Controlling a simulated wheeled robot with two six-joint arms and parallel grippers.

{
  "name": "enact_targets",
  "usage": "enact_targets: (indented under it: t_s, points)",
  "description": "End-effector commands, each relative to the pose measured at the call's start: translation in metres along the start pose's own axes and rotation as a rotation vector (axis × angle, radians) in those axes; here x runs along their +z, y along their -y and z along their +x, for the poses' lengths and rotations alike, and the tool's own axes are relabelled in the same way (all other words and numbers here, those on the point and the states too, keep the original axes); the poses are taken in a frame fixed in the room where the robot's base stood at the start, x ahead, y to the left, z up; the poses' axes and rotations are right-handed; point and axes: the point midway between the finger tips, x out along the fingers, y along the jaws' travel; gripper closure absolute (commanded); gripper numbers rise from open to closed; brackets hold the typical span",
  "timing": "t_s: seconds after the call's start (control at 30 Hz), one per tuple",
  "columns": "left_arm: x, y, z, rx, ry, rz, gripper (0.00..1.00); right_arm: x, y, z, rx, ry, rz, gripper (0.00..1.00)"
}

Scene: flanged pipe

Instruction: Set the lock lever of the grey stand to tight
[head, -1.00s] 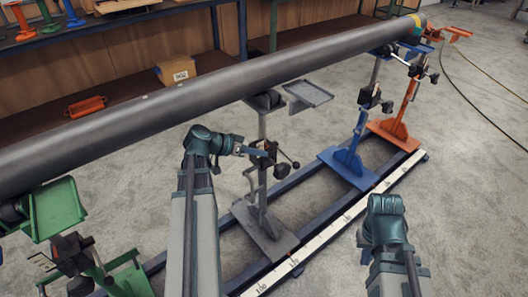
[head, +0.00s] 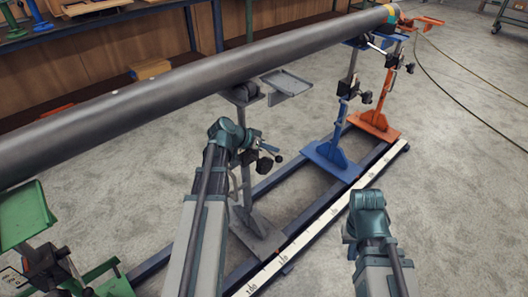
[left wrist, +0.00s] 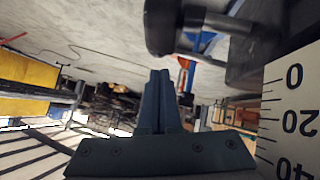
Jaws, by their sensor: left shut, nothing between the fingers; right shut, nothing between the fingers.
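The grey stand (head: 245,185) holds up the long pipe in the middle of the head view. Its dark clamp block carries a small lever (head: 272,150) and a black knob (head: 264,167); I cannot tell the lever's setting. My left gripper (head: 251,139) is beside this block, partly hidden by my wrist. In the left wrist view its fingers (left wrist: 160,78) are shut and empty. A black rounded handle end (left wrist: 165,25) shows just beyond the fingertips, apart from them in the picture. My right arm ends low at right in the head view; its fingers are hidden.
The long dark pipe (head: 190,78) crosses above the stands. A green stand (head: 28,218), a blue stand (head: 333,155) and an orange stand (head: 377,118) share the rail with a white scale (head: 310,233). Bare floor lies right of the rail.

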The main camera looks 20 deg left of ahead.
Motion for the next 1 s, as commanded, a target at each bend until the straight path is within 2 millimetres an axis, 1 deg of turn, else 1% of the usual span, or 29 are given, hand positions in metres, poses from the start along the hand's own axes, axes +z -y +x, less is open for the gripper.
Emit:
enact_targets:
  t_s: [0.03, 0.2, 0.6, 0.67, 0.8, 0.9, 1.0]
  points:
    - [0.002, 0.002, 0.009, 0.001, 0.001, 0.001, 1.0, -0.001, 0.001, 0.008, 0.001, 0.0, 0.0, 1.0]
    - [0.001, 0.001, 0.02, 0.001, 0.0, 0.0, 1.0, -0.001, 0.001, 0.013, 0.002, 0.0, -0.001, 1.0]
    - [0.0, 0.0, 0.022, -0.001, 0.0, 0.0, 1.0, -0.001, 0.001, 0.014, 0.003, 0.0, -0.001, 1.0]
    - [0.004, -0.001, 0.025, -0.013, 0.0, 0.015, 1.0, -0.001, 0.001, 0.017, 0.003, 0.0, -0.001, 1.0]
    - [0.019, 0.0, 0.037, -0.096, 0.0, 0.111, 1.0, -0.002, 0.002, 0.032, 0.005, 0.0, -0.001, 1.0]
    - [0.023, 0.003, 0.041, -0.141, 0.0, 0.159, 1.0, -0.002, 0.002, 0.037, 0.007, 0.0, -0.002, 1.0]
    - [0.022, 0.004, 0.041, -0.157, 0.0, 0.176, 1.0, -0.002, 0.002, 0.037, 0.007, 0.0, -0.002, 1.0]
